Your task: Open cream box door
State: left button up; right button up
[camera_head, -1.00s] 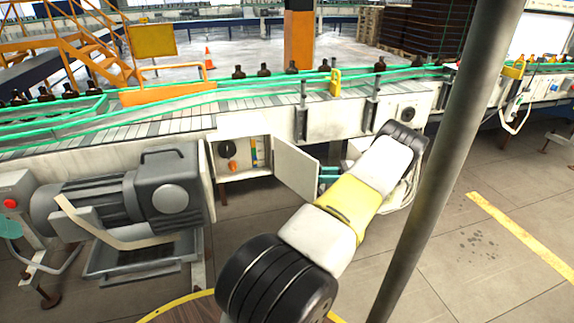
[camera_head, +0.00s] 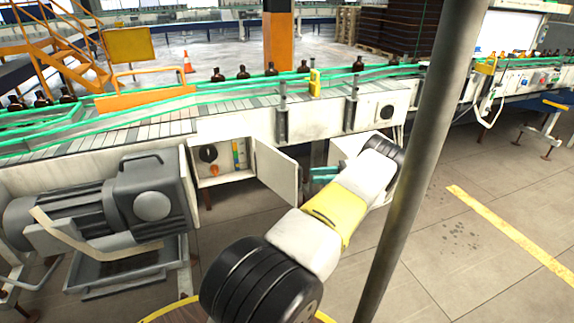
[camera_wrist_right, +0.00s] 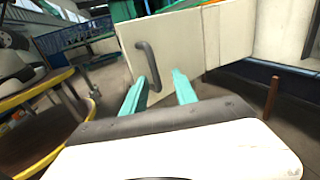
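The cream box (camera_head: 222,176) is set in the side of the conveyor in the head view. Its door (camera_head: 277,174) stands swung open to the right, showing a black knob, an orange knob and coloured parts inside. My right gripper (camera_head: 324,174) is just right of the door's free edge. In the right wrist view the door (camera_wrist_right: 185,45) is ahead, with a dark curved handle (camera_wrist_right: 142,58). The teal fingers of my right gripper (camera_wrist_right: 162,86) are apart; the handle's lower end shows between them, close to the left finger. My left gripper is not in view.
A grey motor (camera_head: 150,198) stands left of the box. A grey pole (camera_head: 415,165) rises right of my right arm. The conveyor (camera_head: 150,130) carries amber bottles behind. Floor is clear at right, around the yellow line (camera_head: 510,235).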

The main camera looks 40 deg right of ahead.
jog(key=shift+v, duration=1.05)
